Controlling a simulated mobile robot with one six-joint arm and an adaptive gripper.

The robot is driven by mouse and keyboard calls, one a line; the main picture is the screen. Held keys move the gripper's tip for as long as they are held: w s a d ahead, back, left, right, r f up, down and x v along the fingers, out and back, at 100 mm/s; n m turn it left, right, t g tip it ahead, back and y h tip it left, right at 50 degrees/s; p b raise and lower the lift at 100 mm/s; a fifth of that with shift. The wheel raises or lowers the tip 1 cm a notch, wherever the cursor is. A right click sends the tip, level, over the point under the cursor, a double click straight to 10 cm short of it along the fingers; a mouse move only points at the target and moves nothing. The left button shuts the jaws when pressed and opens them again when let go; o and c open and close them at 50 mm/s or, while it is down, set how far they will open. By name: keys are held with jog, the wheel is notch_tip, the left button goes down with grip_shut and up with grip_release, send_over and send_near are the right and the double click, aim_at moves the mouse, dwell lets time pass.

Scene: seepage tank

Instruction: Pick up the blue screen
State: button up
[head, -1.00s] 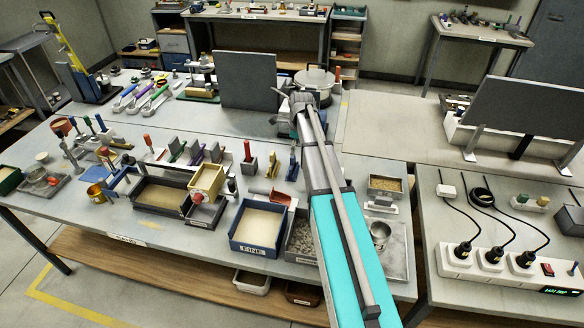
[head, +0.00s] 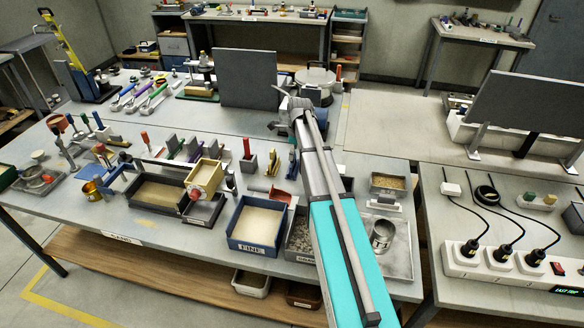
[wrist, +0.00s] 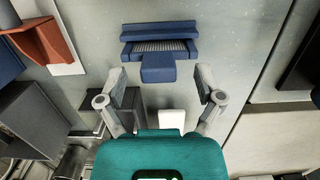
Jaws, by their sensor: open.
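The blue screen (wrist: 160,46) lies in the wrist view just beyond my gripper. It has a blue frame around a finely ribbed grey panel, and a blue block-like tab toward me. My gripper (wrist: 161,80) is open, with one finger on each side of this tab. No contact shows, and the height between the fingers and the tab is hard to judge. In the head view a small blue upright piece (head: 292,163) stands beside my arm; I cannot tell if it is the same screen.
A blue tray (head: 246,246) of pale sand stands near the front edge, with a red scoop (head: 281,196) behind it. A dark upright panel (head: 248,78) stands toward the back. A metal cup (head: 383,236) stands right of my arm. Grey table surface surrounds the screen.

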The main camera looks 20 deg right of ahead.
jog(key=shift+f, duration=0.45)
dwell(0.3)
grip_shut()
jog(key=shift+r, duration=0.1)
dwell(0.4)
notch_tip(320, 180, up, 3)
jog(key=shift+f+p, duration=0.2)
jog(key=shift+p, duration=0.95)
jog(key=w+d+r+p, duration=0.8)
jog(key=d+r+p, duration=0.2)
jog(key=d, duration=0.1)
jog(key=shift+w, duration=0.2)
jog(key=shift+r, duration=0.1)
